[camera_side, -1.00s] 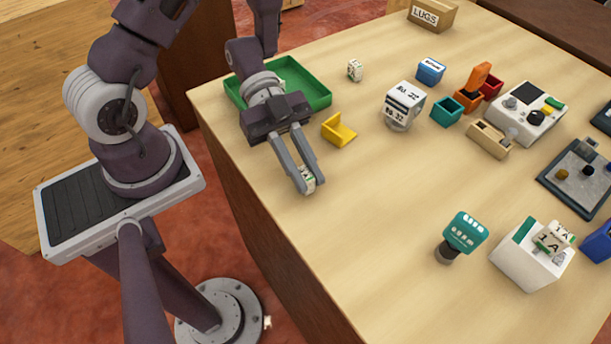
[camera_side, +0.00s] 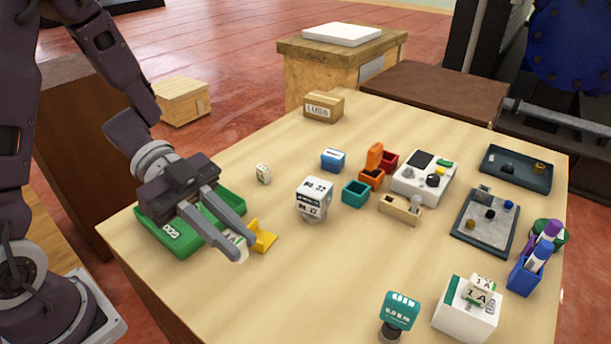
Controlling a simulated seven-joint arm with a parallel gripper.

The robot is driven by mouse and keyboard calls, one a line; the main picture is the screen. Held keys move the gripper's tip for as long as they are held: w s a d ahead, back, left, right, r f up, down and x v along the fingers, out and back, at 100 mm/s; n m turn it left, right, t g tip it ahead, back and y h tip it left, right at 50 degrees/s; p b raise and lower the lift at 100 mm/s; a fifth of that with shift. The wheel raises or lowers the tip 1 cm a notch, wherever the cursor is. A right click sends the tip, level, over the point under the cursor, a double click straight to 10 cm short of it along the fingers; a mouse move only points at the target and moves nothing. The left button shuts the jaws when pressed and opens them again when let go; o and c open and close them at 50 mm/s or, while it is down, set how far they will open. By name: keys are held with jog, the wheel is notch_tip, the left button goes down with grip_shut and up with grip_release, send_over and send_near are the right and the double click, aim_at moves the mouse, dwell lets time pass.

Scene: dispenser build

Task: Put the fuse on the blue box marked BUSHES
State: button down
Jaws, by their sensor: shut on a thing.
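My gripper (camera_side: 243,251) is shut on a small white block with dark and green marks, the fuse (camera_side: 234,241), which is mostly hidden between the fingers. It is beside the yellow holder, over the near left part of the table; its height above the table is hard to judge. A small blue box (camera_side: 333,160) with a white label stands farther back, to the right of my gripper; the label is too small to read here.
The yellow holder (camera_side: 263,237) and green tray (camera_side: 165,236) are close to my gripper. A teal box (camera_side: 356,193) is right of that.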

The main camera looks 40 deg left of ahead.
jog(key=w+a+r+n+t+y, duration=0.1)
jog(key=w+a+n+t+y, duration=0.3)
jog(key=w+a+n+t, duration=0.45)
jog(key=w+a+r+n+t+y, duration=0.1)
jog(key=w+a+n+t+y, duration=0.35)
jog(key=w, duration=0.65)
jog(key=r+g, duration=0.1)
jog(key=r, duration=0.1)
send_over(332, 154)
notch_tip(332, 154, down, 10)
jog(key=shift+r, duration=0.25)
jog(key=shift+f, duration=0.1)
jog(key=shift+f, duration=0.1)
jog(key=c, duration=1.3)
grip_release()
jog(key=shift+c, duration=0.2)
